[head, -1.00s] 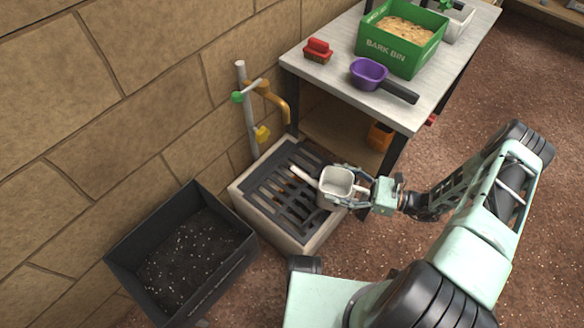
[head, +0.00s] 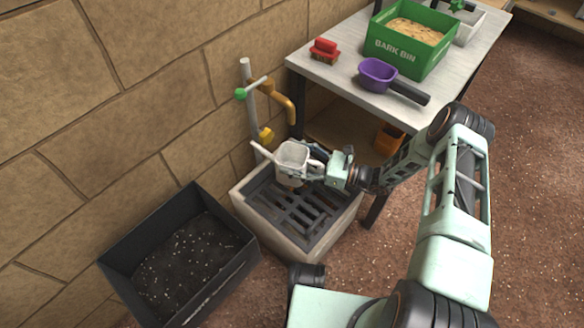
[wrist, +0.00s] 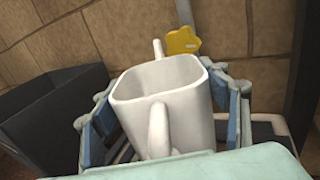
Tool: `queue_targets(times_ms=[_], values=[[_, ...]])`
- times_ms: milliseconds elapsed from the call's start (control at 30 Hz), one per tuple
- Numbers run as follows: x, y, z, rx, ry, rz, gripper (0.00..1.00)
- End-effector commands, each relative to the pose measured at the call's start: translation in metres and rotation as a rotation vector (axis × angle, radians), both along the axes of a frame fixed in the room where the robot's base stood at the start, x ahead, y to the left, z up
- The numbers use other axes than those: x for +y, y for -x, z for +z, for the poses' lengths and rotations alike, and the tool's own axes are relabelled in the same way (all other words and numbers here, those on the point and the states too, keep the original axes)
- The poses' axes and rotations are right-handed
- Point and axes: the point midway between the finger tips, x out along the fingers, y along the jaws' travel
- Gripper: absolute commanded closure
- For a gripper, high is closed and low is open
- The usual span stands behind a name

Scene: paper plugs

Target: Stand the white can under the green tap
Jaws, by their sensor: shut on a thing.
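The white can (head: 292,155) is held upright over the slotted drain (head: 298,215), its spout pointing left toward the wall. My gripper (head: 312,166) is shut on the can. In the wrist view the can (wrist: 165,85) sits between the blue-padded fingers, its handle toward me and its mouth open. The tap with the green handle (head: 241,95) is on the grey standpipe by the wall. Its brass spout (head: 287,105) bends down and ends above the can in the head view. The can's height above the grate is hard to tell.
A yellow tap handle (head: 265,135) sits lower on the pipe, close to the can; it also shows in the wrist view (wrist: 183,40). A black soil box (head: 180,260) stands left of the drain. A workbench (head: 335,82) with a purple scoop (head: 378,74) stands right.

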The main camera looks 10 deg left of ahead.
Motion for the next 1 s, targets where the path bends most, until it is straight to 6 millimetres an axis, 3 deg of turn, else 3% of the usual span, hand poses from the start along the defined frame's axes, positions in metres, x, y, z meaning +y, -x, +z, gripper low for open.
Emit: queue_targets(times_ms=[300,733,767,900,1000], values=[[0.002,0.000,-0.049,0.000,0.000,0.002,0.62],[0.003,-0.002,-0.050,0.000,-0.001,0.000,0.62],[0.003,-0.002,-0.051,0.000,0.001,0.000,0.31],[0.003,-0.001,-0.051,0.000,0.001,0.000,0.15],[0.003,-0.001,-0.051,0.001,0.001,0.000,0.14]])
